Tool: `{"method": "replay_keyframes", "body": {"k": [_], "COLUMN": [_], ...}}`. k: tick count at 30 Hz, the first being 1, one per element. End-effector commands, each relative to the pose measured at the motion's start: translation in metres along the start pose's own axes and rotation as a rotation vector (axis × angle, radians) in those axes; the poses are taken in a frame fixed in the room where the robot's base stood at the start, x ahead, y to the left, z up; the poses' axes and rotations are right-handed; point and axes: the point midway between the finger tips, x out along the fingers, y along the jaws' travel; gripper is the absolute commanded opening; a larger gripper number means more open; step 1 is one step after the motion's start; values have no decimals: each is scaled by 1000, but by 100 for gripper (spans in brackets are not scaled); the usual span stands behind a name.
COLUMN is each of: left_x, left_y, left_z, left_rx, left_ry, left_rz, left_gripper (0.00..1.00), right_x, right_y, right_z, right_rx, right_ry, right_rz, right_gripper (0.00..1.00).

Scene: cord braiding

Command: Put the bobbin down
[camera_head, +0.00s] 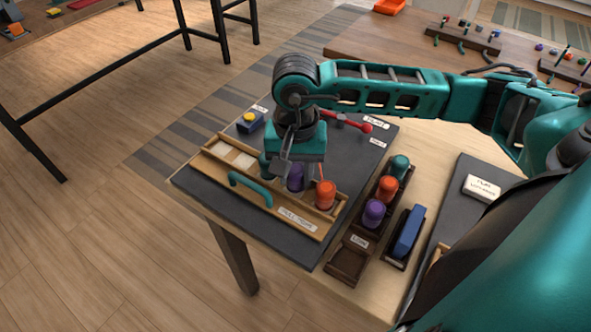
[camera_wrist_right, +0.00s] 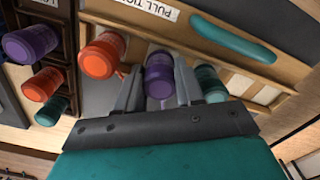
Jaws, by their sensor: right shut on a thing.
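My right gripper (camera_head: 287,172) points down over the wooden tray (camera_head: 222,151) with the teal handle. It is shut on a purple bobbin (camera_head: 296,178), which shows between the two fingers in the right wrist view (camera_wrist_right: 159,76). The bobbin stands in the tray's row, between an orange bobbin (camera_head: 325,194) and a teal bobbin (camera_wrist_right: 208,82). In the head view the gripper partly hides the teal bobbin. I cannot tell whether the purple bobbin's base touches the tray. My left gripper is not in view.
A dark rack (camera_head: 349,258) right of the tray holds purple (camera_head: 373,213), orange (camera_head: 387,189) and teal (camera_head: 399,167) bobbins. A blue object (camera_head: 408,230) lies in a holder beside it. A blue block with a yellow top (camera_head: 250,121) and a red-ended tool (camera_head: 366,127) are behind.

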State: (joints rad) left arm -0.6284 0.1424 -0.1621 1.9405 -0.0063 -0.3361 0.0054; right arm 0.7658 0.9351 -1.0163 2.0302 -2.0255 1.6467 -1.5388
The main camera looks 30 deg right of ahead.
Motion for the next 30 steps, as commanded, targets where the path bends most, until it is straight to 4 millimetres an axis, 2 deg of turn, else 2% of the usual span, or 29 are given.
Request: {"method": "replay_keyframes", "body": {"k": [16,17,24,30], "left_x": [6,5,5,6], "left_y": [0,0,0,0], "left_z": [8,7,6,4], "left_rx": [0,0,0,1], "left_ry": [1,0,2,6], "left_rz": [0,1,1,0], "left_gripper": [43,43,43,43], "right_x": [10,8,8,8], "right_y": [0,0,0,0], "right_z": [0,0,0,0], "right_rx": [0,0,0,0], "right_ry": [2,1,1,1], "right_rz": [-1,-1,-1,-1], "right_gripper": [6,38,61,62]}}
